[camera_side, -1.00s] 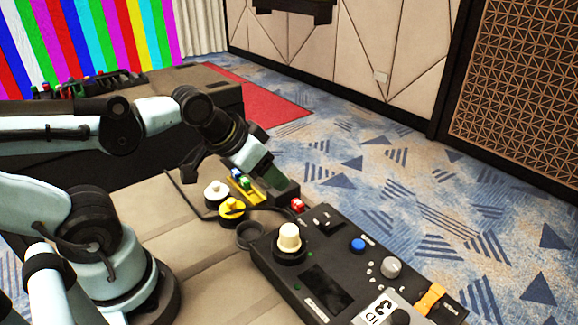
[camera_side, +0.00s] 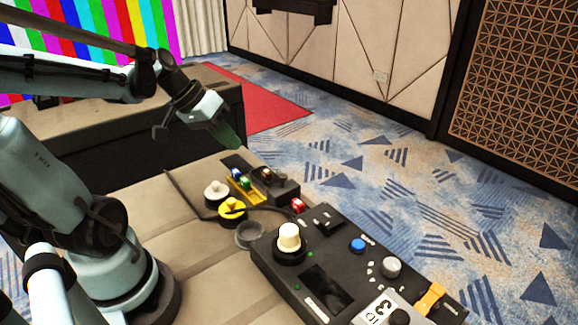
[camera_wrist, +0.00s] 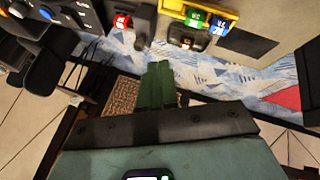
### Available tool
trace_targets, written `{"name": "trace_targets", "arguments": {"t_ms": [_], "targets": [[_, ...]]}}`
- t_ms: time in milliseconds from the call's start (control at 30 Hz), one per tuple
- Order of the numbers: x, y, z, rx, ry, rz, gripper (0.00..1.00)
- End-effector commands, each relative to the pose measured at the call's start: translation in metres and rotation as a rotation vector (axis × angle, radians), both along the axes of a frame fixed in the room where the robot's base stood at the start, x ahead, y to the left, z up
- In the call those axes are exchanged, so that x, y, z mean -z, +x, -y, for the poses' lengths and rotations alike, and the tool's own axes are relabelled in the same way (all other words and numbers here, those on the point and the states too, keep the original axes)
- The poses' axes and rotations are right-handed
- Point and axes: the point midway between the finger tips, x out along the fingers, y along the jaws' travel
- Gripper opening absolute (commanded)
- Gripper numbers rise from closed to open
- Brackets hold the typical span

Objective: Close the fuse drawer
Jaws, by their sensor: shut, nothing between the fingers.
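The yellow tray (camera_side: 243,192), which looks like the fuse drawer, holds green and blue fuses (camera_side: 246,183). It sits beside a dark block (camera_side: 283,186) on the table. In the wrist view the yellow tray (camera_wrist: 174,6) is at the top edge, partly cut off, with a green fuse (camera_wrist: 195,18) and a blue fuse (camera_wrist: 220,23) on it. I cannot tell how far it stands out. My gripper (camera_side: 230,138) is above and behind the block, apart from it. Its green fingers are together and empty, also in the wrist view (camera_wrist: 157,85).
A red fuse (camera_side: 298,205) lies by the black control panel (camera_side: 330,290), which has knobs and a blue button. A white knob (camera_side: 216,192) and a yellow knob (camera_side: 232,208) stand left of the tray. A cable runs nearby.

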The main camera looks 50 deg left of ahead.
Motion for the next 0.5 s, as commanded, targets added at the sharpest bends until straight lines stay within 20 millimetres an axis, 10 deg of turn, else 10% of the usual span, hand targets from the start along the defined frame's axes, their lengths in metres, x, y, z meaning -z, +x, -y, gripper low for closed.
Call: {"name": "trace_targets", "arguments": {"t_ms": [500], "targets": [[0.016,0.01,-0.014,-0.015,-0.048,0.036,0.0]]}}
